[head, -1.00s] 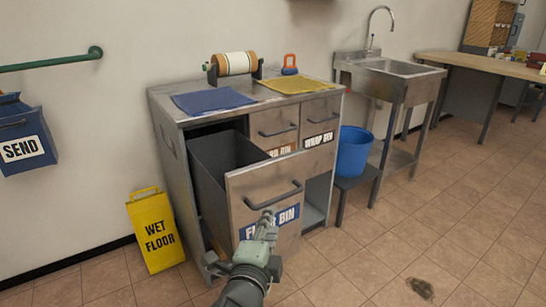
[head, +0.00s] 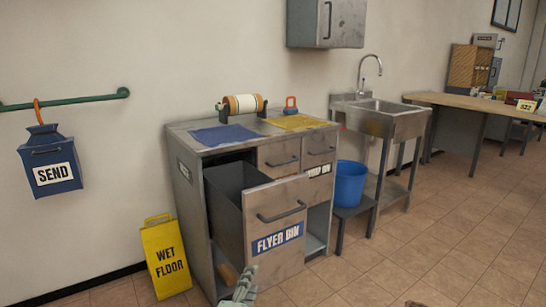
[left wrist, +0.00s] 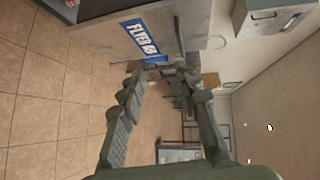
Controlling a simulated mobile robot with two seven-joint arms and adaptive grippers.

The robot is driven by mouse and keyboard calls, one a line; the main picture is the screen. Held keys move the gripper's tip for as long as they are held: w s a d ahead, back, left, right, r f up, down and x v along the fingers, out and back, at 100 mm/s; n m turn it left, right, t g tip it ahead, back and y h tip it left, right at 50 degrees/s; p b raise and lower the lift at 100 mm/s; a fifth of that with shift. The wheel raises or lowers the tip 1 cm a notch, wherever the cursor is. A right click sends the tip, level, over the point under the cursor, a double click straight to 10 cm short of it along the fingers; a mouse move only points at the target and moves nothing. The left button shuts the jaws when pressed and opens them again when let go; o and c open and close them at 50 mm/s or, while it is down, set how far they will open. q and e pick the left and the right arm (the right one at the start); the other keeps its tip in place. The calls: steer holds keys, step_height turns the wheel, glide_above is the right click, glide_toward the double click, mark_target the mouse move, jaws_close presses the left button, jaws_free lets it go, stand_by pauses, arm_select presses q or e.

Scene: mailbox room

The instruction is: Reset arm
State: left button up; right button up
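My left gripper (head: 240,287) shows only in part at the bottom edge of the head view, just below the flyer bin (head: 272,222). In the left wrist view my left gripper (left wrist: 160,82) has its two fingers spread apart with nothing between them. The flyer bin is a grey drawer with a bar handle and a blue label, and it stands pulled out of the metal cabinet. Its label also shows in the left wrist view (left wrist: 141,40), beyond the fingers and apart from them.
A yellow wet floor sign (head: 166,258) stands left of the cabinet (head: 184,195). A blue bucket (head: 351,183) on a low stand and a sink (head: 385,118) are to its right. A blue send box (head: 50,165) hangs from a green rail. The tiled floor at right is mostly clear.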

arm_select(q)
steer(key=s+a+f+n+g+y, duration=0.1)
steer(key=s+a+f+g+y, duration=0.1)
steer(key=a+f, duration=0.65)
steer(key=s+a+f+n+g+y, duration=0.1)
steer(key=a+f+n+y, duration=0.2)
steer(key=a, duration=1)
steer(key=s+a+f+n+g+y, duration=0.3)
steer(key=s+a+f+n+g, duration=0.75)
steer(key=s+a+f, duration=0.75)
steer(key=s+d+f+n+h, duration=0.1)
steer(key=s+d+n+h, duration=0.1)
steer(key=d, duration=0.7)
steer(key=s+d+f+n+h, duration=0.1)
steer(key=s+d+f+n, duration=0.1)
steer(key=d, duration=0.6)
steer(key=shift+s+d+f+t+h, duration=0.25)
steer(key=shift+d+t+h, duration=0.1)
steer(key=shift+h, duration=0.05)
